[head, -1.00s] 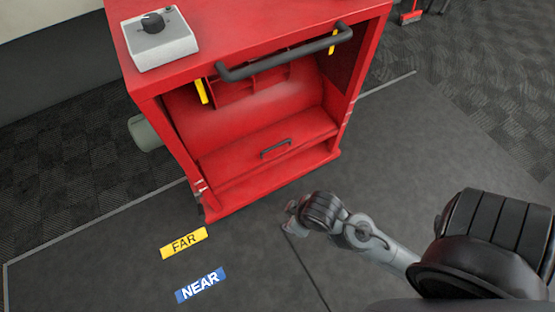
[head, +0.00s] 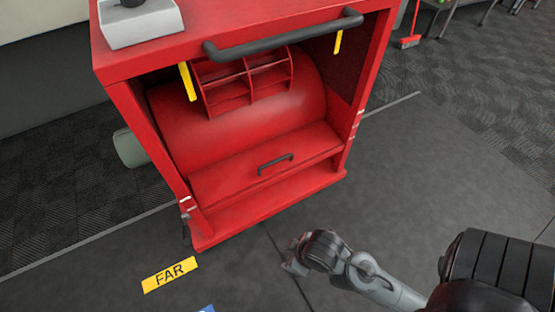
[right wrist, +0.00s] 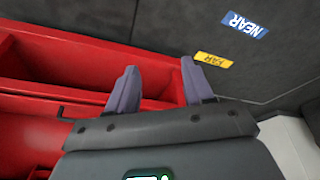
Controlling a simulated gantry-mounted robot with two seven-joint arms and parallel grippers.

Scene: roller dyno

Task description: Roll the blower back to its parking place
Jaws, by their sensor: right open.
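The red blower (head: 258,182) stands upright on the dark floor mat, its open front facing me. A black push handle (head: 283,39) spans its top front edge, and a smaller dark handle (head: 275,163) sits on its lower panel. A yellow FAR label (head: 170,275) lies on the floor in front of its left corner. The blue NEAR label (right wrist: 245,25) is nearly cut off in the head view. My right gripper (head: 291,262) is low in front of the blower, apart from the handles. In the right wrist view its fingers (right wrist: 158,68) are spread and empty. My left gripper is out of view.
A grey box with a knob (head: 140,22) sits on the blower's top. A pale line (head: 95,238) edges the mat. A red brush (head: 410,40) and table legs stand at the back right. The floor right of the blower is clear.

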